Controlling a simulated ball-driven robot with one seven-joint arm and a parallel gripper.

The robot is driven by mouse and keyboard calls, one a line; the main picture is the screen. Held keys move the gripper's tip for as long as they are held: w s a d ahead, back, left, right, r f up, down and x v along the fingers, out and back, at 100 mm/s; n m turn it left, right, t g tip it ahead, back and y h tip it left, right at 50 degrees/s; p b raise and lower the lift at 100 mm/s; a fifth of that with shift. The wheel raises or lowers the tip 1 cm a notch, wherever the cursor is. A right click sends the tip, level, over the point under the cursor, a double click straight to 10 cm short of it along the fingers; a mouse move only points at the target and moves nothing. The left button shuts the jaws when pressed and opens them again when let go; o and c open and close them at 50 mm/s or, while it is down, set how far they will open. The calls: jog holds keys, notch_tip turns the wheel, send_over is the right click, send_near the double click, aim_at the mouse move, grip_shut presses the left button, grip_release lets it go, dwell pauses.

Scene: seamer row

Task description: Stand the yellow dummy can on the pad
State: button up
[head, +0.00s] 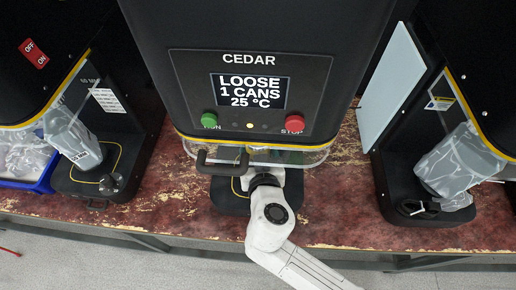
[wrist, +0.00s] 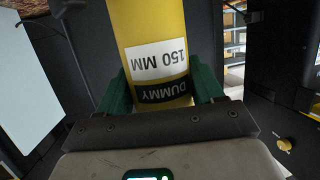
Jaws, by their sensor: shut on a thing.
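The yellow dummy can (wrist: 150,28) fills the upper middle of the wrist view, with a white "150 MM" label and a black "DUMMY" band. My gripper (wrist: 162,88) is shut on it, one green finger on each side. The can's far end is out of that view. In the head view my gripper (head: 262,178) reaches under the front of the middle machine, CEDAR (head: 250,70). Its clear guard and my arm largely hide the can there. The pad (head: 228,196) seems to be the dark base with a yellow line beneath; whether the can touches it is hidden.
CEDAR's clear guard (head: 315,157) and dark handle (head: 222,163) are close to my gripper. Similar machines with bagged heads (head: 73,140) (head: 460,160) stand left and right. The worn red bench (head: 335,205) has bare room between them. A blue bin (head: 40,180) is at far left.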

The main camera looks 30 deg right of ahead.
jog(key=shift+f, duration=0.15)
jog(key=o, duration=1.3)
jog(key=shift+c, duration=0.2)
jog(key=shift+s+r, duration=0.1)
jog(key=shift+r, duration=0.1)
jog(key=b+v, duration=0.2)
jog(key=v, duration=1)
